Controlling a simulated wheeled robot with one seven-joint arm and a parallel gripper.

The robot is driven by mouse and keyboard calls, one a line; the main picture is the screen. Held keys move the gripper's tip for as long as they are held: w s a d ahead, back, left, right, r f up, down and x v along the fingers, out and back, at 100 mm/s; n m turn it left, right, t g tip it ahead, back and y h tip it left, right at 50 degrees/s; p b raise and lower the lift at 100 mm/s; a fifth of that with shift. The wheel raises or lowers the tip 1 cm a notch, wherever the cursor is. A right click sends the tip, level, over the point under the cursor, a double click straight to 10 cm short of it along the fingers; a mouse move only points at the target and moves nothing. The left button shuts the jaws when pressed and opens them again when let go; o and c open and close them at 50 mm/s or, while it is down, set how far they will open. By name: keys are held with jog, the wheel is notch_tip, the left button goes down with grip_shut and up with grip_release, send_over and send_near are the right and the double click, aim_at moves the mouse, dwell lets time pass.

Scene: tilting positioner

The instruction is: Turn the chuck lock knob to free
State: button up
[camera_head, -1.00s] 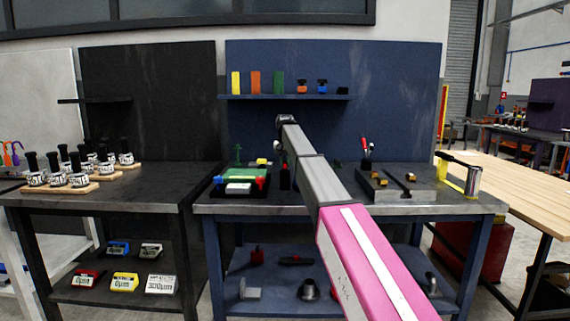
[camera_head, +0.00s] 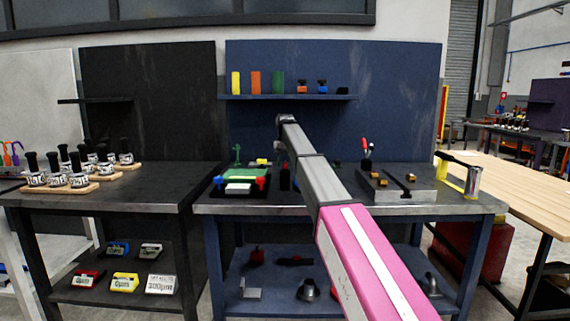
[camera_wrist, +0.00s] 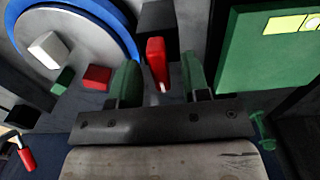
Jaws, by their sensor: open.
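My gripper (camera_wrist: 160,62) shows in the wrist view as two green fingers, open, with a gap between them. A red knob-like handle (camera_wrist: 156,58) on a black block stands between the fingers, with visible space on each side; I cannot read a lock mark on it.
A green panel (camera_wrist: 262,60) with a yellow label stands close right of the gripper. On the blue bench (camera_head: 330,207), a grey metal block (camera_head: 400,190) and a yellow-and-silver item (camera_head: 472,180) stand to the right. A shelf (camera_head: 290,97) hangs behind.

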aim_at(285, 162)
notch_tip(285, 162, up, 11)
jog(key=shift+f, duration=0.2)
dwell(0.5)
